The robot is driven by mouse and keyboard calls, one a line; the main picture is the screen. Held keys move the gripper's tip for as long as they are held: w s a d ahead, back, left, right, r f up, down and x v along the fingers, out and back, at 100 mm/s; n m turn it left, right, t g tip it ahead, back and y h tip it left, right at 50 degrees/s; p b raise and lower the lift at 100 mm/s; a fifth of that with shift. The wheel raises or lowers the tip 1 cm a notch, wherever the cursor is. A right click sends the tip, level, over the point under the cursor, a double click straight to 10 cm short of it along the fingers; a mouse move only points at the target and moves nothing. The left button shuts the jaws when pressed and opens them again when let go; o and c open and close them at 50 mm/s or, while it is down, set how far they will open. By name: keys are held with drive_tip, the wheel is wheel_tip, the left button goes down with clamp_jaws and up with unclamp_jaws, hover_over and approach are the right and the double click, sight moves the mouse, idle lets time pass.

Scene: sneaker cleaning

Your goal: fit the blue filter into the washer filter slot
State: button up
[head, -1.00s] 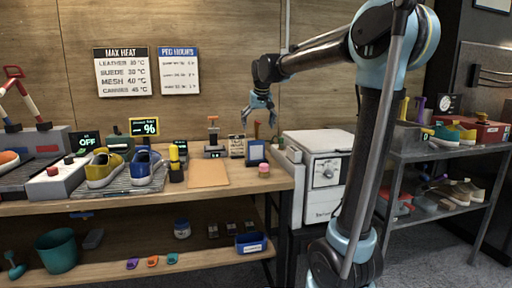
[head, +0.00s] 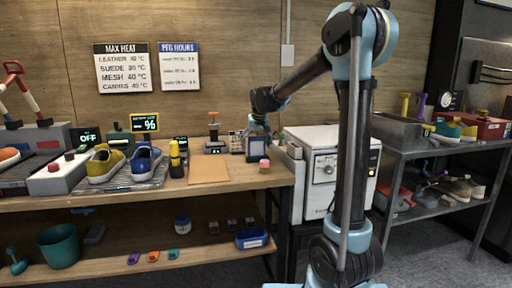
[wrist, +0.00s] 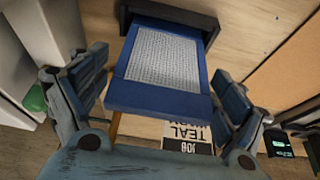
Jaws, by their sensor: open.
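The blue filter (wrist: 162,98), a blue frame around a grey mesh panel, stands in a dark holder (wrist: 190,14) on the bench. In the head view the filter (head: 257,146) is at the bench's right end, partly covered by my gripper (head: 258,127). In the wrist view my gripper (wrist: 165,105) is open, with one finger on each side of the filter and visible gaps on both sides. The white washer (head: 318,143) stands just right of the bench, with a round dial on its front. I cannot make out its filter slot.
A small pink-topped jar (head: 264,166) stands right in front of the filter. A brown board (head: 208,170) lies to its left. A metal shelf (head: 440,150) stands right of the washer.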

drive_tip(key=c, duration=1.1)
drive_tip(key=o, duration=0.3)
drive_tip(key=shift+c, duration=1.3)
drive_tip(key=shift+r, duration=0.1)
drive_tip(key=shift+w+r, duration=0.1)
drive_tip(key=shift+r, duration=1.9)
drive_tip(key=shift+r, duration=0.1)
